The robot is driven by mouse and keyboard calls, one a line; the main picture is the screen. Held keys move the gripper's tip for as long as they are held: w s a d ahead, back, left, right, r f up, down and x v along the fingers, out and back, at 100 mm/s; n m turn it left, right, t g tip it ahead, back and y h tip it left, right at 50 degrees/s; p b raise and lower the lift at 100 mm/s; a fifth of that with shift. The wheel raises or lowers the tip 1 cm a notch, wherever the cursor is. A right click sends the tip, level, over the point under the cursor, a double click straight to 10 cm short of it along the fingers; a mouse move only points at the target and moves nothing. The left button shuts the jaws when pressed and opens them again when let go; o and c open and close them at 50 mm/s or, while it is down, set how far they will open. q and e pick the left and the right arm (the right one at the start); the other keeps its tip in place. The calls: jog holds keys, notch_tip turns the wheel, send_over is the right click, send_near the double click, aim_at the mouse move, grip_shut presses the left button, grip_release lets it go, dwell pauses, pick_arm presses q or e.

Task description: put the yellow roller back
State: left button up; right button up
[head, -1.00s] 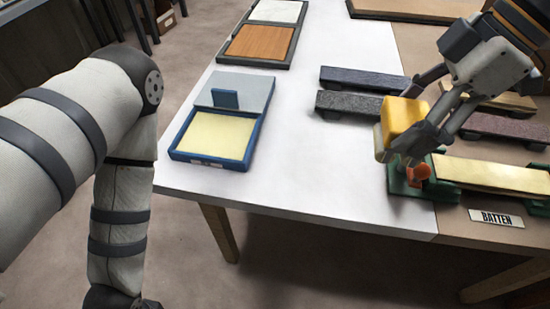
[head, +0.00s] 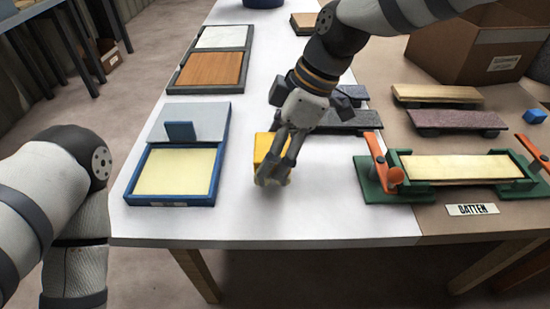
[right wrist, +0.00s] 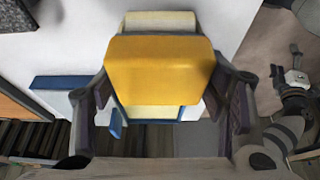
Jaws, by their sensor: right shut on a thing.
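The yellow roller (head: 263,148) is held in my right gripper (head: 273,170) over the white table, right of the blue tray. Its gripper fingers partly hide it in the head view. In the right wrist view its yellow body (right wrist: 160,70) sits between the fingers, with a pale strip at its far end. The blue tray (head: 214,190) has a pale yellow pad (head: 178,171) in front and a grey back section (head: 205,118) with a small upright blue plate (head: 181,131). I cannot tell whether the roller touches the table.
A green fixture (head: 374,190) with orange levers holds a pale board (head: 460,168) at right, behind a BATTEN label (head: 472,209). The table's front centre is clear.

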notch_tip(320, 180, down, 3)
jog(key=shift+f, duration=0.1)
pick_arm(q)
jog(key=shift+f, duration=0.1)
pick_arm(e)
jog(key=shift+d, duration=0.1)
pick_arm(q)
jog(key=shift+s, duration=0.1)
pick_arm(e)
jog(key=o, duration=1.8)
jog(key=shift+o, duration=0.2)
pick_arm(q)
jog(key=shift+w+r+p, duration=0.35)
jog(key=shift+w+r, duration=0.15)
pick_arm(e)
jog(key=v, duration=1.2)
